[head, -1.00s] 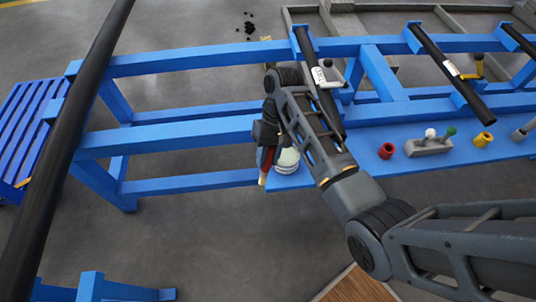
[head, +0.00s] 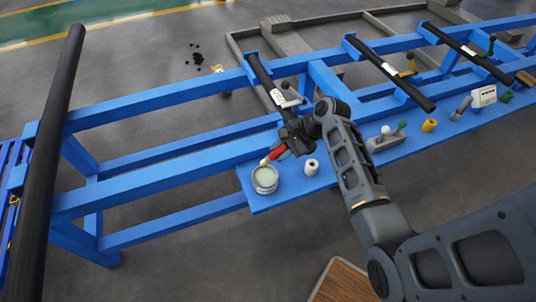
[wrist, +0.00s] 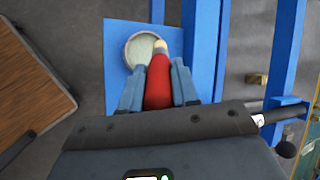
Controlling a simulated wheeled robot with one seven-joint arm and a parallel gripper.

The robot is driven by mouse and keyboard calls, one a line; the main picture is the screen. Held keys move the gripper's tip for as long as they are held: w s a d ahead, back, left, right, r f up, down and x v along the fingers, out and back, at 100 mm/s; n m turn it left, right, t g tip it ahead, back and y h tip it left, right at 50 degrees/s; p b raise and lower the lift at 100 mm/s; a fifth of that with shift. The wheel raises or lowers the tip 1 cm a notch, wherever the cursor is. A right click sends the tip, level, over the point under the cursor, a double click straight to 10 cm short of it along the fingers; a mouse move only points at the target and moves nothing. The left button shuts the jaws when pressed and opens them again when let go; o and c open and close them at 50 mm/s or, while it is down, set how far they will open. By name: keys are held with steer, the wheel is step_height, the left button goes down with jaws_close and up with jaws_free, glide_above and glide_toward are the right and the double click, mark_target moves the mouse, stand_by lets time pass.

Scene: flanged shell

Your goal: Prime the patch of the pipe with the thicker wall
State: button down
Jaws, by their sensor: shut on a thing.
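My gripper (head: 284,148) is shut on a red-handled brush (head: 274,154), whose pale tip points toward the open tin of pale primer (head: 265,183). In the wrist view the brush (wrist: 158,85) lies between my two fingers (wrist: 157,78), and its tip overlaps the tin's right rim (wrist: 128,52). I cannot tell whether the tip touches the primer. Three short black pipes lie across the blue rack: a left pipe (head: 262,73), a middle pipe (head: 392,74) and a right pipe (head: 468,53). Each has a white label, too small to read. Their wall thicknesses cannot be made out.
The blue shelf (head: 240,180) also holds a white cylinder (head: 312,167), a grey block with knobs (head: 384,141) and a yellow cup (head: 429,125). A long black pipe (head: 45,160) crosses the left side. A wooden top (head: 342,282) is at the front.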

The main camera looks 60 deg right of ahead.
steer(key=shift+f+b, duration=0.3)
steer(key=shift+f, duration=0.5)
step_height(320, 180, down, 4)
steer(key=b, duration=0.5)
steer(key=shift+f, duration=0.15)
steer(key=shift+f, duration=0.7)
stand_by(0.6)
steer(key=shift+s+f, duration=0.1)
steer(key=shift+f, duration=0.1)
stand_by(1.8)
step_height(320, 180, up, 5)
steer(key=p, duration=0.5)
steer(key=shift+p, duration=0.3)
steer(key=shift+r, duration=1.15)
